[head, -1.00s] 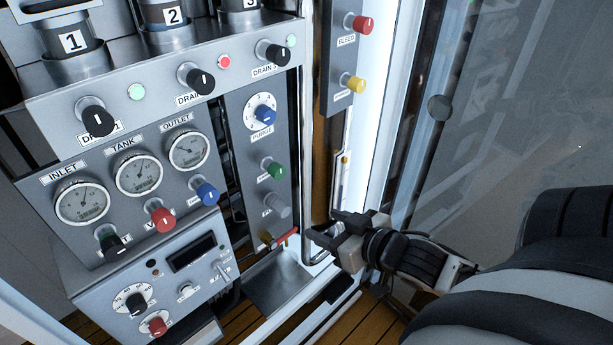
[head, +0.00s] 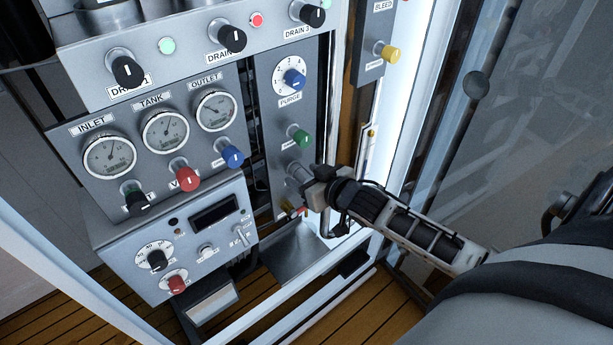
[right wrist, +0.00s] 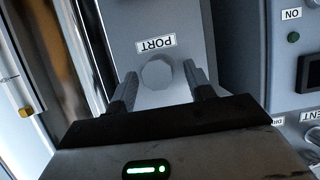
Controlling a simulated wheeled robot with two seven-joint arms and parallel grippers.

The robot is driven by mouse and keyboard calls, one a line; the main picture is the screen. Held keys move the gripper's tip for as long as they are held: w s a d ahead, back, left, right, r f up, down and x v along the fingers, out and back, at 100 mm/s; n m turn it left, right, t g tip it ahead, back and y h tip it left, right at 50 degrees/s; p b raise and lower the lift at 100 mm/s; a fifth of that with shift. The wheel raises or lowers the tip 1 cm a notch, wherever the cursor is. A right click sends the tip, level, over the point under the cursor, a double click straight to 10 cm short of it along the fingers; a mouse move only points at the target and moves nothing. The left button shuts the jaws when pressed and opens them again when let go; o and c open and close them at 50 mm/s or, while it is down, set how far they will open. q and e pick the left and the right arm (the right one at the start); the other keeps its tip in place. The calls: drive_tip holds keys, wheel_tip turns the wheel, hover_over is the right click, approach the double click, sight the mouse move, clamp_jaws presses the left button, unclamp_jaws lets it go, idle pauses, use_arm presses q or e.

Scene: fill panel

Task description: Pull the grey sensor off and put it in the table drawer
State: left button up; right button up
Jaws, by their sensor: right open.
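The grey sensor (head: 296,171) is a short grey cylinder low on the narrow right panel, below the green knob. In the right wrist view the sensor (right wrist: 157,74) shows as a round grey end beside a PORT label. My right gripper (head: 302,184) is open, with its fingers at the sensor and partly covering it. In the right wrist view one finger of the right gripper (right wrist: 159,82) is on each side of the sensor; I cannot tell whether they touch it. No table drawer is in view. My left gripper is not in view.
The green knob (head: 300,137) and the purge dial (head: 290,76) sit above the sensor. A red-tipped part (head: 287,207) is just below it. A metal tray (head: 296,251) lies under the panel. A yellow knob (head: 388,52) is on the side panel at right.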

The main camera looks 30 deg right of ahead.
drive_tip(key=c, duration=1)
drive_tip(key=shift+s, duration=0.35)
drive_tip(key=shift+c, duration=0.2)
drive_tip(key=s+p, duration=0.2)
drive_tip(key=s, duration=0.2)
drive_tip(key=shift+s+d+p, duration=0.15)
drive_tip(key=shift+d+p, duration=0.05)
drive_tip(key=shift+p, duration=0.15)
